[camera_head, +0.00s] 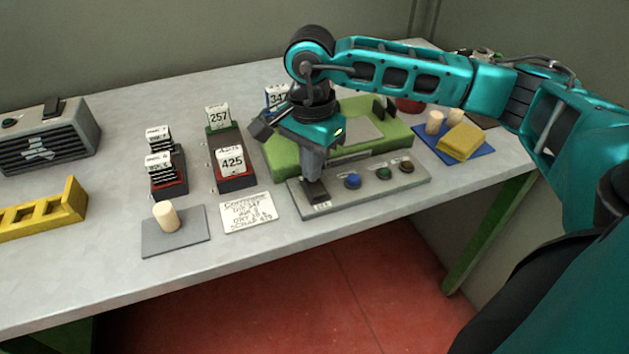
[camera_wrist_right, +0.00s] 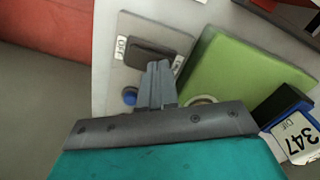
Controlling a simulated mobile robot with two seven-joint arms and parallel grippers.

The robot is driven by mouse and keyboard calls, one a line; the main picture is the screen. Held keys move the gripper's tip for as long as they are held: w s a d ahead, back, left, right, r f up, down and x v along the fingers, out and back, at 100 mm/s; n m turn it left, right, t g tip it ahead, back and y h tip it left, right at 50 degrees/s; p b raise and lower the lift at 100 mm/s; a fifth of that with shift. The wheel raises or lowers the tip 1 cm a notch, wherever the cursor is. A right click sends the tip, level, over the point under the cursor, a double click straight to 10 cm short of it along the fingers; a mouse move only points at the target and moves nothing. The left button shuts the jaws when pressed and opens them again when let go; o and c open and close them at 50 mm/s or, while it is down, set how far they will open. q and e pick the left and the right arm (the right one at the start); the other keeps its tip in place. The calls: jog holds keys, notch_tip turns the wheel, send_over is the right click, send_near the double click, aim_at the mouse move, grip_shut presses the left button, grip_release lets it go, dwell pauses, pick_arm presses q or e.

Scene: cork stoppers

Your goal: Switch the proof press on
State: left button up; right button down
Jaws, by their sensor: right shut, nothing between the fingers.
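The proof press is a green machine (camera_head: 285,158) with a grey control panel (camera_head: 415,177) along its front. A dark rocker switch (camera_head: 315,192) sits at the panel's left end; it also shows in the wrist view (camera_wrist_right: 145,50) between two small white labels, one seemingly reading OFF (camera_wrist_right: 121,47). My right gripper (camera_head: 314,174) points down with its fingers together and empty, right over the switch. In the wrist view its fingertips (camera_wrist_right: 158,66) overlap the switch's edge; I cannot tell whether they touch it. My left gripper is not in view.
Blue (camera_head: 352,181), green (camera_head: 383,174) and brown (camera_head: 406,167) knobs line the panel. Left stand number-card holders (camera_head: 236,182), a handwritten card (camera_head: 248,212) and a cork on a grey mat (camera_head: 190,243). A blue mat (camera_head: 480,150) holds corks and a yellow sponge-like block.

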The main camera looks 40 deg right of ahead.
jog(key=shift+r+p, duration=1.8)
jog(key=shift+r, duration=1.5)
